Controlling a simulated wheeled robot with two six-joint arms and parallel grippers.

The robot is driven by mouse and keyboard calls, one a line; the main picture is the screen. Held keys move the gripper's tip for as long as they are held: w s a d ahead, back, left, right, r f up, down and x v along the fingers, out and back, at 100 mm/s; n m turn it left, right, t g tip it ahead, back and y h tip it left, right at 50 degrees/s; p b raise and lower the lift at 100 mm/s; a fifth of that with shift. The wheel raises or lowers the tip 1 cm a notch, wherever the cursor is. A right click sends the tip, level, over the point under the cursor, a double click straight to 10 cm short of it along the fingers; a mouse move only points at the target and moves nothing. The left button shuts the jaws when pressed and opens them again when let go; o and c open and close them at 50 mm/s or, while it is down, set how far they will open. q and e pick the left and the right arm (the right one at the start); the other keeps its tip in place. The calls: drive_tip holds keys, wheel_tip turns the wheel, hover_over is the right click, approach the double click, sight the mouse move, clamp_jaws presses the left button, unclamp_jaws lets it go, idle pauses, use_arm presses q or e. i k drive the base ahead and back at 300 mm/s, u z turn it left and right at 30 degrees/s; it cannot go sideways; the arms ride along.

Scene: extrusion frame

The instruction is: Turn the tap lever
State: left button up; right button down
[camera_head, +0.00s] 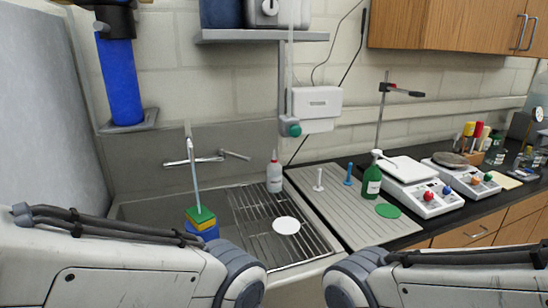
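The metal tap (206,160) is mounted on the back wall of the sink at the left. Its lever (236,155) sticks out to the right of the tap body and tilts slightly down to the right. A thin pale rod (194,175) crosses in front of the tap and reaches down to a green and yellow sponge-like piece (200,217) on something blue. Links of both my arms show along the bottom edge, well below the tap in the picture. Neither gripper shows.
A white bottle (274,174) stands right of the tap. A white disc (286,225) lies on the metal rack (262,212). A blue cylinder (121,80) hangs at upper left. A shelf (262,36) juts out above. Hotplates and a green bottle (372,178) stand on the right counter.

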sight(221, 150)
drive_tip(key=z, duration=0.95)
drive_tip(key=i, duration=1.05)
drive_tip(key=u, duration=2.3)
